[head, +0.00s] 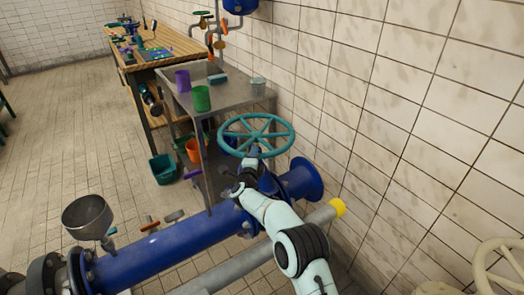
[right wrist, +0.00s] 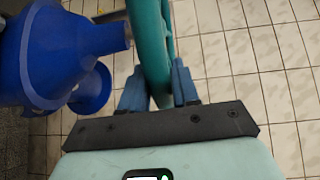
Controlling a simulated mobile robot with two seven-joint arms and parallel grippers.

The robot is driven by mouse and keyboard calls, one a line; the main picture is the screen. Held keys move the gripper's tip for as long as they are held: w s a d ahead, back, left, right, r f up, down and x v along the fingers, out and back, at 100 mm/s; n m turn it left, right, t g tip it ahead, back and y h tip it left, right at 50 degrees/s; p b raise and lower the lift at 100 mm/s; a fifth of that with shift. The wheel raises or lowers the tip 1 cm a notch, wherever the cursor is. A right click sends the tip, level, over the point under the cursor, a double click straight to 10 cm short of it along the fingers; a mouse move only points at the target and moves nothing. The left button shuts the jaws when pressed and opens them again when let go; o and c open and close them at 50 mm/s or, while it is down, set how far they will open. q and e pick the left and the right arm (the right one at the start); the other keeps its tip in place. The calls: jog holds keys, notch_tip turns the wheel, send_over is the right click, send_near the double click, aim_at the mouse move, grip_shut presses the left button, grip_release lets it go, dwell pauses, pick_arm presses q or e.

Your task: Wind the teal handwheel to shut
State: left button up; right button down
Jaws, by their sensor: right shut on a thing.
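The teal handwheel (head: 284,127) is a spoked ring on top of the blue valve and pipe (head: 160,250), close to the tiled wall. My right gripper (head: 252,158) is at the near side of its rim. In the right wrist view the teal rim (right wrist: 150,50) passes between the two blue-grey fingers of my right gripper (right wrist: 160,88), which are shut on it. The blue valve body (right wrist: 55,50) is to the left there. My left gripper is not in view.
A metal sink table (head: 235,98) with green and purple cups stands behind the wheel. A grey pipe with a yellow end (head: 338,207) runs beside my right arm. A metal funnel (head: 87,215) stands at the left. A cream handwheel (head: 497,265) is at lower right.

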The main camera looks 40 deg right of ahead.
aim_at(243, 154)
jog(key=shift+w+a+r+m+g+h+p, duration=0.4)
jog(key=shift+w+a+r+h+p, duration=0.1)
jog(key=shift+a, duration=0.15)
jog(key=shift+w+a+m+g+h+p, duration=0.4)
jog(key=shift+w+a+p, duration=0.15)
jog(key=shift+w+p, duration=0.1)
jog(key=shift+w+a+g, duration=0.15)
jog(key=shift+w+g, duration=0.05)
jog(key=shift+g, duration=0.2)
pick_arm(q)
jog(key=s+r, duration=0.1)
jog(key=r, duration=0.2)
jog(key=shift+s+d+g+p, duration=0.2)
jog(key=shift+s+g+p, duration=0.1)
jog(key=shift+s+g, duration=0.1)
pick_arm(e)
jog(key=shift+f+m, duration=0.1)
jog(key=shift+m, duration=0.2)
jog(key=shift+f+h, duration=0.1)
jog(key=shift+h, duration=0.2)
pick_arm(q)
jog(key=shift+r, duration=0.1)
pick_arm(e)
jog(key=shift+s+f+m+g, duration=0.1)
jog(key=shift+f+m+g, duration=0.1)
jog(key=shift+m+g, duration=0.15)
